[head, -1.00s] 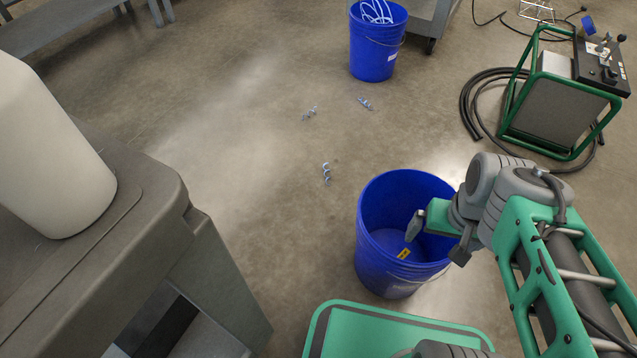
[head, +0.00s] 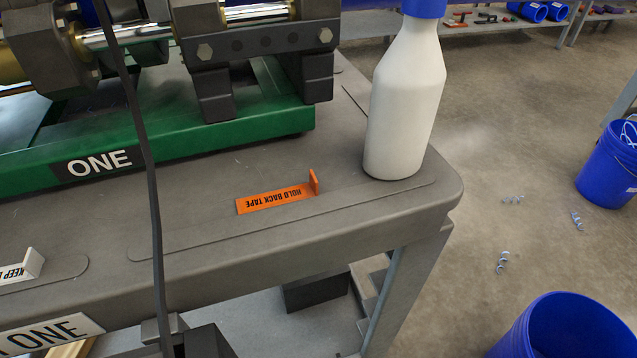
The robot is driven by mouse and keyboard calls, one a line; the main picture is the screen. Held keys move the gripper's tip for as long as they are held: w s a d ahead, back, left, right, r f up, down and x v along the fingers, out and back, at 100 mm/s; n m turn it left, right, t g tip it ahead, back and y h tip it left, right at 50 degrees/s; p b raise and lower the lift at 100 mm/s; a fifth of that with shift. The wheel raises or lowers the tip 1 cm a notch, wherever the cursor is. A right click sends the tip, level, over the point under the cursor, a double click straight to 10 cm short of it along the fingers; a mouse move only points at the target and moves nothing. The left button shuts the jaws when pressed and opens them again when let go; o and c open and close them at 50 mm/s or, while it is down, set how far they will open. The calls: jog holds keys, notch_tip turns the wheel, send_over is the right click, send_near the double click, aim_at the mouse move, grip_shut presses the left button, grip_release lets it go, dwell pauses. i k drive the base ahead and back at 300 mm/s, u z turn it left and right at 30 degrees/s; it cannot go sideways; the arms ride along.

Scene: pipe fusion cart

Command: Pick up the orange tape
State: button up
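The orange tape (head: 275,201) lies on the grey cart top near its front edge, with "HOLD BACK TAPE" printed upside down in my view. Its right end is bent upward as a small tab. The tape lies left of a white bottle and in front of the green machine base. My gripper is not in the head view now, so I cannot see its state or what it holds.
A white bottle (head: 406,100) stands at the cart's right corner. A green machine base (head: 220,132) marked ONE lies behind the tape. A black cable (head: 140,150) hangs at the left. A blue bucket (head: 565,330) and several metal curls (head: 502,263) are on the floor.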

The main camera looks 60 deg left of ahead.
aim_at(246, 205)
jog(key=z, duration=0.4)
jog(key=i, duration=0.4)
jog(key=u, duration=3.65)
